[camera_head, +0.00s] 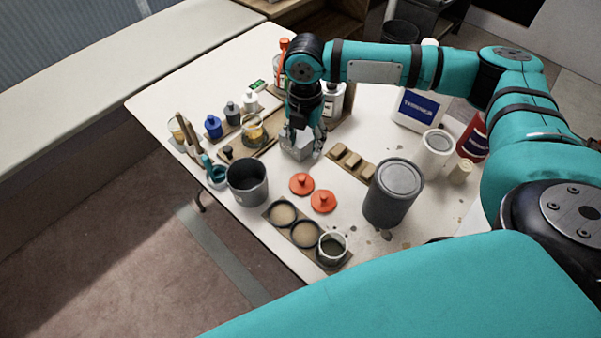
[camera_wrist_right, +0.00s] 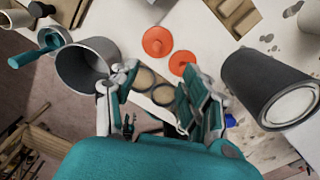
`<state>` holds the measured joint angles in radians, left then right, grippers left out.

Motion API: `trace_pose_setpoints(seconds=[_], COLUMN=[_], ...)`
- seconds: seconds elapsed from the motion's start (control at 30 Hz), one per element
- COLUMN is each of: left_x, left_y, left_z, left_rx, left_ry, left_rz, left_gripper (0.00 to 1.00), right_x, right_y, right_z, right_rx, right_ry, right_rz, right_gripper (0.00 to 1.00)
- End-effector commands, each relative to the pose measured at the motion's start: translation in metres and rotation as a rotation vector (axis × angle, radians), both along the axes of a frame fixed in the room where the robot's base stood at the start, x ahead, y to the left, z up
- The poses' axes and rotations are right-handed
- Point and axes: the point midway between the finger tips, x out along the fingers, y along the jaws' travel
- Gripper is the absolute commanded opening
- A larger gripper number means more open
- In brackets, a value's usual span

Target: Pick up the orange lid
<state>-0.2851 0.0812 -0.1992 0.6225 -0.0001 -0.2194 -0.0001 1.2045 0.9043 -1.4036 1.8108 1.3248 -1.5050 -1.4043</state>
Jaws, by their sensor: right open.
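Two round orange lids with small knobs lie flat and apart on the white table. In the head view one lid (camera_head: 301,184) is nearer the gripper and the other lid (camera_head: 323,201) is nearer the front edge. The right wrist view shows the same pair, a left lid (camera_wrist_right: 157,41) and a right lid (camera_wrist_right: 182,62). My right gripper (camera_head: 302,150) hangs pointing down over the table, behind the lids in the head view. In the wrist view its fingers (camera_wrist_right: 158,88) are spread, with no lid between them. My left gripper is out of view.
A dark cup (camera_head: 247,184) stands left of the lids, a large grey can (camera_head: 393,192) right. A board with round recesses (camera_head: 282,212) and a small pot (camera_head: 332,246) lies in front. Wooden blocks (camera_head: 352,160) lie behind. Small bottles (camera_head: 213,126) stand at the left.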

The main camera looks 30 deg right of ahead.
Motion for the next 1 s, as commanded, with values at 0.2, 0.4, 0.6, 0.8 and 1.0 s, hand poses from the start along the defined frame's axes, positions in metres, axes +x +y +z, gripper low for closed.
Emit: trace_pose_setpoints(seconds=[0.2, 0.4, 0.6, 0.8, 1.0], left_x=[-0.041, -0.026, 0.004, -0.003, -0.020], left_y=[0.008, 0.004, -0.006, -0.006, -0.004], left_z=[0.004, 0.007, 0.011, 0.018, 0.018], left_rx=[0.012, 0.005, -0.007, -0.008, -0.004], left_ry=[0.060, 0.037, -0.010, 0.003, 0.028], left_rz=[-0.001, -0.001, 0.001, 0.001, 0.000], left_gripper=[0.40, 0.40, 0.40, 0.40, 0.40], right_x=[-0.001, 0.000, 0.001, 0.002, 0.002], right_y=[0.000, 0.000, 0.001, 0.008, 0.007], right_z=[-0.049, -0.083, -0.096, -0.122, -0.144], right_rx=[-0.002, -0.001, -0.001, -0.001, -0.001], right_ry=[0.004, 0.001, -0.001, 0.001, -0.001], right_rz=[-0.001, -0.001, 0.000, 0.000, -0.002], right_gripper=[0.47, 0.47, 0.47, 0.47, 0.47])
